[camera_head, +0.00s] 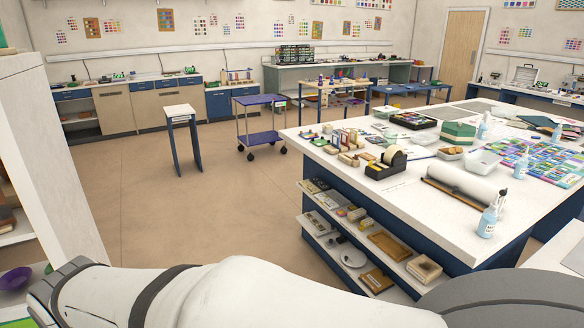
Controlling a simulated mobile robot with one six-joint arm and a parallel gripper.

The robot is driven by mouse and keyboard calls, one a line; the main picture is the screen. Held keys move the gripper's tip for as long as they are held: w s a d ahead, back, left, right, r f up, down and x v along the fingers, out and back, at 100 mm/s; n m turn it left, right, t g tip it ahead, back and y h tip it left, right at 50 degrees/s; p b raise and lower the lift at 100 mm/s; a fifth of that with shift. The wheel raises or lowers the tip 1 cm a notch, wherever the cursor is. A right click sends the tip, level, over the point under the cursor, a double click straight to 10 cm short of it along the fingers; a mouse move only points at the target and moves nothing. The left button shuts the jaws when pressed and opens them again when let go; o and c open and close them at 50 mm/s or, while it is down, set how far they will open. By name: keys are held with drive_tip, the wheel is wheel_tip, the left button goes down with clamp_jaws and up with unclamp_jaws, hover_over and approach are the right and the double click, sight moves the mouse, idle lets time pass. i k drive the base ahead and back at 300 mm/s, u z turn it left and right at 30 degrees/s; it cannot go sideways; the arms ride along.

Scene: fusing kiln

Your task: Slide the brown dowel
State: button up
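I cannot make out a brown dowel for certain in the head view. A white paper roll (466,181) lies near the front right of the large white-topped table (350,187), with a thin dark strip along its front side. I cannot tell whether that strip is a dowel. My white arm crosses the bottom of the picture and hides what is behind it. My gripper is out of view.
A black tape dispenser (386,165), spray bottles (488,220) and a colourful glass panel (537,162) crowd the table. Shelves (352,240) below hold small items.

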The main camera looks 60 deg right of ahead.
sight(454, 188)
drive_tip(key=z, duration=3)
drive_tip(key=i, duration=1.65)
drive_tip(key=z, duration=0.05)
